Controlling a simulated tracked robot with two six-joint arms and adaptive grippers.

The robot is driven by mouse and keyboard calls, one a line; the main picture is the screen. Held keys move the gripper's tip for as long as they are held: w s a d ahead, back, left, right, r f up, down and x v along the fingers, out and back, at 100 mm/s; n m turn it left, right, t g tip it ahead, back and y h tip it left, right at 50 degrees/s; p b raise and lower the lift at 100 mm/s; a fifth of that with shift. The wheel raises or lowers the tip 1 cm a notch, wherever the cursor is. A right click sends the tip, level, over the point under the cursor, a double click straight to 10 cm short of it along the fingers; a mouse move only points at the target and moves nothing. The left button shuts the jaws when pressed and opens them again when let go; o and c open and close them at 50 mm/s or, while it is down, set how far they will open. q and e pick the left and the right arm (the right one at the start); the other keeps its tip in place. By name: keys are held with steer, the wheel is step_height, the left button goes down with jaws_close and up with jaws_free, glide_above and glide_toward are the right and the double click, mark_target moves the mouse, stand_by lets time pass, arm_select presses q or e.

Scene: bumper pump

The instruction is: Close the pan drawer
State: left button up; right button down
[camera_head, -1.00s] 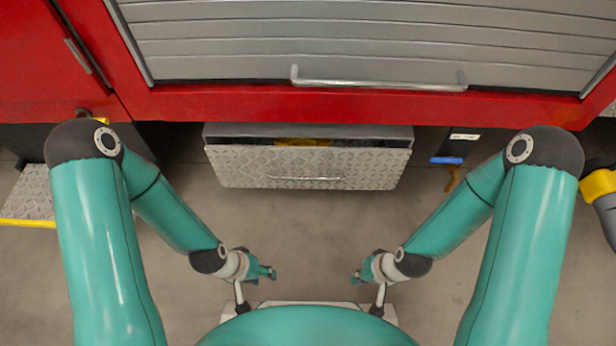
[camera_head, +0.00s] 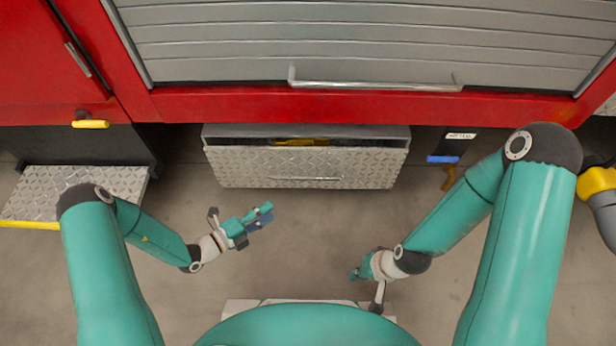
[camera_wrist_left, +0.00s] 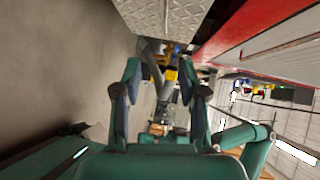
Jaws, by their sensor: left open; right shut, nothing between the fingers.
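The pan drawer (camera_head: 305,168) is a diamond-plate metal drawer low under the red truck body, with a thin bar handle (camera_head: 305,178) on its front. It stands pulled out, and a yellow item (camera_head: 300,142) shows inside it. My left gripper (camera_head: 262,215) is open and empty, in front of and below the drawer's left half, apart from it. In the left wrist view, its two fingers (camera_wrist_left: 165,80) are spread, with diamond plate (camera_wrist_left: 165,15) at the top. My right gripper (camera_head: 356,274) is shut and empty, further from the drawer near my base.
A grey roller shutter (camera_head: 370,45) with a long bar handle (camera_head: 375,85) is above the drawer. A diamond-plate step (camera_head: 75,192) with a yellow edge is at left. A blue-handled part (camera_head: 443,159) hangs right of the drawer. The floor before the drawer is clear.

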mark_target(304, 177)
arm_select(q)
steer(key=shift+n+t+y, duration=0.4)
steer(key=shift+n+t, duration=0.2)
steer(key=shift+n, duration=0.2)
steer(key=shift+w+a+b+x, duration=0.2)
steer(key=shift+b+x, duration=0.7)
steer(key=shift+x, duration=1.9)
steer(key=shift+w+a+b+x, duration=0.2)
steer(key=shift+b+x, duration=0.65)
steer(key=shift+x, duration=1.95)
steer(key=shift+w+a+b+x, duration=0.25)
steer(key=shift+b+x, duration=0.65)
steer(key=shift+x, duration=1.9)
steer(key=shift+s, duration=0.1)
jaws_close()
